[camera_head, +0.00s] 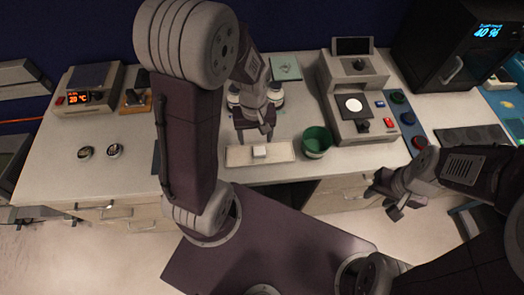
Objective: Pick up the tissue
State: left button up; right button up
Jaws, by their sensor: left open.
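The tissue is most likely the small white block (259,151) on a flat beige tray (284,152) near the front edge of the counter. My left gripper (255,138) points down just above and behind the white block. Its jaws are open and apart, with nothing visible between them. I cannot tell whether the fingertips touch the block. My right gripper (384,202) hangs off the counter at the right, in front of the drawers. Its fingers look apart and empty.
A green cup (317,141) stands just right of the tray. A grey device (352,95) is behind it, and a black machine (445,50) is at back right. A heater-like unit (90,88) and two small round items (100,152) are on the left. The counter's left front is mostly clear.

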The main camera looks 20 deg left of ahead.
aim_at(259, 150)
pick_arm(q)
jog(key=f, duration=0.2)
jog(key=w+d+f, duration=0.1)
jog(key=shift+d+f, duration=0.1)
jog(key=shift+f, duration=0.1)
jog(key=f, duration=0.4)
jog(key=shift+s+a, duration=0.2)
jog(key=shift+s, duration=0.1)
jog(key=shift+w+f, duration=0.1)
jog(key=shift+f, duration=0.2)
jog(key=shift+w+d, duration=0.15)
jog(key=c, duration=1.4)
